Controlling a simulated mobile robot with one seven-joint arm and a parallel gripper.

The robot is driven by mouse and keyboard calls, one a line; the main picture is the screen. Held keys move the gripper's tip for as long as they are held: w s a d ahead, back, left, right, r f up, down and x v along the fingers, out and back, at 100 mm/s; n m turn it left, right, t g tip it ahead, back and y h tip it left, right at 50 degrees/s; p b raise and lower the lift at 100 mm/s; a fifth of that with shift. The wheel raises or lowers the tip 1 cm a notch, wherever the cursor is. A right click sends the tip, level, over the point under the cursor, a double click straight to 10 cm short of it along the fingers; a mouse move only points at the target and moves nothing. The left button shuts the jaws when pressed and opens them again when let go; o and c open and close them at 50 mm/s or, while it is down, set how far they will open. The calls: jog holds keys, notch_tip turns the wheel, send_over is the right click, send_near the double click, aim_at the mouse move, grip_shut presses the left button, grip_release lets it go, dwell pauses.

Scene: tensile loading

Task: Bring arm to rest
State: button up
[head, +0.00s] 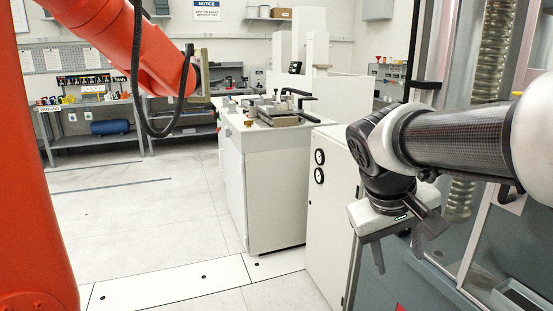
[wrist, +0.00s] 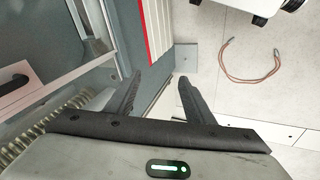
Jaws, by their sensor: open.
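My arm (head: 450,140) comes in from the right edge of the head view, dark woven tube with white joints. It bends down at a black joint to my gripper (head: 405,252), which points downward in front of the glass-sided machine. In the wrist view my gripper (wrist: 158,84) shows two dark fingers spread apart with nothing between them. Floor and the grey base of the machine show beyond the fingertips. No object is held.
A white cabinet (head: 325,215) stands just left of my gripper, with a bench of fixtures (head: 280,112) behind it. An orange robot arm (head: 125,40) fills the left. The glass-sided machine (head: 510,235) is close right. A brown cable loop (wrist: 250,75) lies on the floor.

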jog(key=s+a+f+m+t+y, duration=0.1)
jog(key=s+a+f+t+y, duration=0.2)
jog(key=s+a, duration=0.65)
notch_tip(320, 180, up, 24)
jog(key=s+d+y+p, duration=0.1)
jog(key=p, duration=2.2)
jog(key=shift+d+r+p, duration=0.15)
jog(key=shift+d+p, duration=0.2)
jog(key=shift+d, duration=0.05)
